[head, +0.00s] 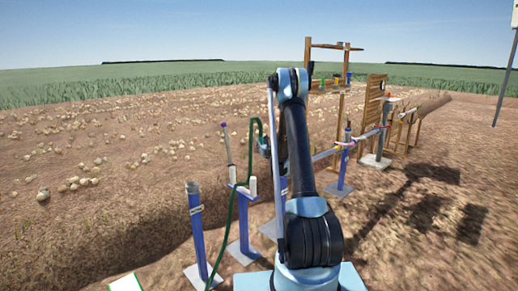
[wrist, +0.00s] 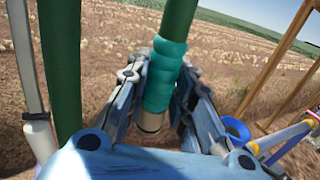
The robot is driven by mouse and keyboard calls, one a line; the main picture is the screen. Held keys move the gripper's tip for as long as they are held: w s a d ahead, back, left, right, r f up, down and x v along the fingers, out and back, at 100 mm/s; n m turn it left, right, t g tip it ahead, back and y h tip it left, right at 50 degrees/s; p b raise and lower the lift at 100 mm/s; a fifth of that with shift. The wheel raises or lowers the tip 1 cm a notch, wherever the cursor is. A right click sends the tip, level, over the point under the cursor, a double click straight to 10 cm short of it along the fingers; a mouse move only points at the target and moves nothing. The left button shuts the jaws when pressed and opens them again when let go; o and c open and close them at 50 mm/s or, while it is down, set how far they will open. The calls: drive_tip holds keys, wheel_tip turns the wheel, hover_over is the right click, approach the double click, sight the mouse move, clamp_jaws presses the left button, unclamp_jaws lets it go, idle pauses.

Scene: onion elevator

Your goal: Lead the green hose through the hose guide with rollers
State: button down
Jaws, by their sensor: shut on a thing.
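In the wrist view my gripper (wrist: 160,88) is shut on the teal sleeve near the end of the green hose (wrist: 179,20). A beige tip (wrist: 151,122) sticks out below the sleeve. Another stretch of hose (wrist: 60,70) runs upright at the left, close to a white roller (wrist: 40,138). In the head view the hose (head: 240,205) rises from the ground, passes the hose guide (head: 244,236) and loops over to my gripper (head: 264,146). The guide is a blue post with two upright white rollers (head: 253,186). The hose appears between them, but its depth is unclear.
A blue post (head: 197,235) stands left of the guide. A thin pole with a purple top (head: 225,137) rises by the rollers. Right of my arm are a blue post with a pipe (head: 345,165), wooden frames (head: 340,95) and a slatted panel (head: 373,100). Onions lie across the field left.

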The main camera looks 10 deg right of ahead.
drive_tip(key=w+d, duration=1)
drive_tip(key=d, duration=0.4)
drive_tip(key=shift+w+d, duration=0.3)
drive_tip(key=shift+d, duration=0.05)
idle(0.3)
idle(0.4)
